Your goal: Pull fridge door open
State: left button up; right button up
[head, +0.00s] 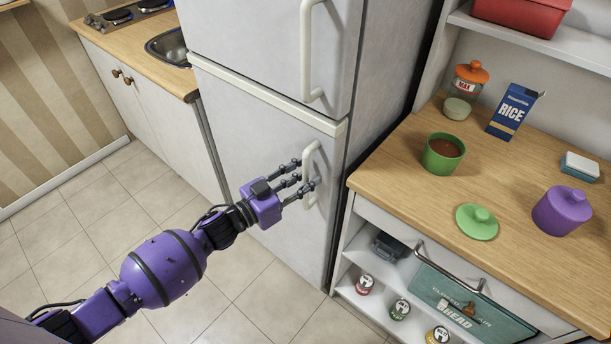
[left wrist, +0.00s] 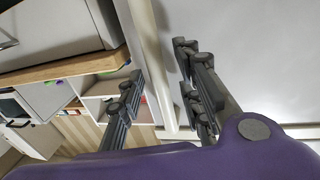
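The white fridge has an upper door (head: 262,45) with a long handle (head: 308,55) and a lower door (head: 255,140) with a shorter handle (head: 309,172). Both doors look shut. My left gripper (head: 300,180) is at the lower handle, partly covering it. In the left wrist view my left gripper (left wrist: 160,100) has its fingers spread, with the pale handle bar (left wrist: 158,70) running between them. I see gaps beside the bar, so the fingers do not look closed on it. My right gripper is not in view.
A wooden counter (head: 390,170) stands close to the right, with a green pot (head: 442,154), green lid (head: 477,222), purple pot (head: 562,211) and rice box (head: 514,112). Open shelves with cans lie below. A sink cabinet (head: 150,110) is at the left. The tiled floor (head: 235,290) before the fridge is clear.

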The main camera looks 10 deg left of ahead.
pick_arm(q)
jog(key=shift+w+d, duration=0.15)
jog(key=shift+w, duration=0.05)
jog(key=shift+c, duration=0.2)
grip_shut()
jog(key=shift+s, duration=0.1)
